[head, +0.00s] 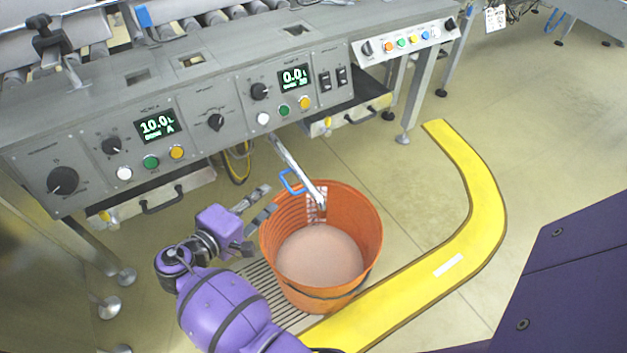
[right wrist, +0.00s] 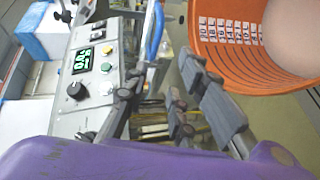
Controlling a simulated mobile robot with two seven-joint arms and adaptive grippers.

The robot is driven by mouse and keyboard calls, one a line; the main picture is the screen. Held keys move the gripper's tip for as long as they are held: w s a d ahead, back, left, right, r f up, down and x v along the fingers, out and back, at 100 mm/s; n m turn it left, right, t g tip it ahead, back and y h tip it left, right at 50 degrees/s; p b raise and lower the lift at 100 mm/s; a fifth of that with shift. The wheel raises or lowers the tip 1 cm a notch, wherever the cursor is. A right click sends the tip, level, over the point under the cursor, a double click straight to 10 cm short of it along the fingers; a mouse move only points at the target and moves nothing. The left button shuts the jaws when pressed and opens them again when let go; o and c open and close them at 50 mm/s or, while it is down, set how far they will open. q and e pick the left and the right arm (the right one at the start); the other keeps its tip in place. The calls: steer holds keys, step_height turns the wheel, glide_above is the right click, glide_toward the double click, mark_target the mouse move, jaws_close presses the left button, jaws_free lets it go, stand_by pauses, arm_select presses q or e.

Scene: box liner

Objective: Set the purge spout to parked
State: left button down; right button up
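The purge spout (head: 297,168) is a silver pipe that slopes out from under the console, its lower end over the orange bucket (head: 371,215). A blue loop handle (head: 291,182) sits on the spout; it also shows in the right wrist view (right wrist: 155,30). My right gripper (head: 271,198) is open and empty, just left of the handle and close to the bucket's rim. In the right wrist view its two fingers (right wrist: 172,64) are apart, with the handle beyond the left fingertip. My left gripper is not in view.
The grey console (head: 215,95) with knobs, buttons and displays runs above the spout. The bucket holds pinkish material and stands by a slatted floor grate (head: 262,285). A yellow curved floor strip (head: 400,285) lies to the right, with open floor beyond.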

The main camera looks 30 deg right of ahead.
mark_target(284, 183)
steer(key=shift+m+g+h, duration=0.3)
steer(key=shift+h, duration=0.1)
steer(key=x, duration=0.2)
steer(key=b+x, duration=0.1)
steer(key=x, duration=0.2)
steer(key=s+r+x, duration=0.1)
steer(key=x, duration=0.2)
steer(key=shift+d+b, duration=0.3)
steer(key=shift+d, duration=0.05)
steer(key=shift+s, duration=0.1)
jaws_close()
